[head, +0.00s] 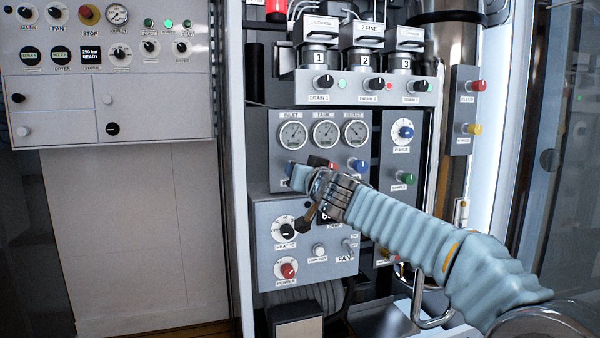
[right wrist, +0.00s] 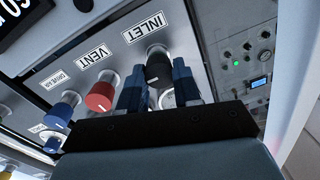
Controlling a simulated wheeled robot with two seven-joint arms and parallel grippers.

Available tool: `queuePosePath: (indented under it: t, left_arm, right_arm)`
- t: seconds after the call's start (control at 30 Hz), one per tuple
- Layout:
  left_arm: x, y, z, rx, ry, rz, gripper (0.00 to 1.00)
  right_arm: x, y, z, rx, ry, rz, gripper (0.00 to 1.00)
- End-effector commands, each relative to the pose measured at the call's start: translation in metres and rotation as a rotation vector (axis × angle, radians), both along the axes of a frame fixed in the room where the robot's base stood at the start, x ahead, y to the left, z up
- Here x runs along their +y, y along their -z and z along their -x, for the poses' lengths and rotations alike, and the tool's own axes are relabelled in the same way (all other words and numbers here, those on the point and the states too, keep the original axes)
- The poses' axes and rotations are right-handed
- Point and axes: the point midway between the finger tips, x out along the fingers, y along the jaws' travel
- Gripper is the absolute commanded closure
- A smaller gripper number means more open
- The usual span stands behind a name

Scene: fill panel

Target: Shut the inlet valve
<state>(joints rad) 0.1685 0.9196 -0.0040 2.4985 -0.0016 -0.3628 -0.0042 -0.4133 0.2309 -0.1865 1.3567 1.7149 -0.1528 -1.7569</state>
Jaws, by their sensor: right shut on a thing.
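The inlet valve is a black knob (right wrist: 158,68) under an INLET label in the right wrist view, where the panel appears turned over. My right gripper (right wrist: 157,82) has one blue finger on each side of the knob and is shut on it. In the head view my right arm comes in from the right, and the right gripper (head: 292,171) is at the panel below the INLET gauge (head: 292,134). The arm hides the knob there. How far the knob is turned cannot be told. My left gripper is not in view.
A red VENT knob (right wrist: 101,96) and a blue DRIVE AIR knob (right wrist: 64,108) sit close beside the inlet knob. Below, in the head view, is a box with a HEAT knob (head: 287,230) and a red POWER knob (head: 288,270). A pale control cabinet (head: 170,110) stands left.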

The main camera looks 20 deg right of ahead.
Motion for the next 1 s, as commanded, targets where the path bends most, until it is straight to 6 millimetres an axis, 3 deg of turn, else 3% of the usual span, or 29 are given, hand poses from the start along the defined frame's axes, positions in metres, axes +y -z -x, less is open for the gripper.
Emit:
queuePosePath:
  t: [0.47, 1.0]
  left_arm:
    - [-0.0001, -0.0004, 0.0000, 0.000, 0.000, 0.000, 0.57]
    - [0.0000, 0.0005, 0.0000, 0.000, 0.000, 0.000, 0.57]
  right_arm:
    - [-0.0011, 0.0008, -0.0001, 0.005, 0.002, -0.087, 0.98]
    - [-0.0022, 0.0030, -0.0003, 0.021, 0.002, -0.550, 0.98]
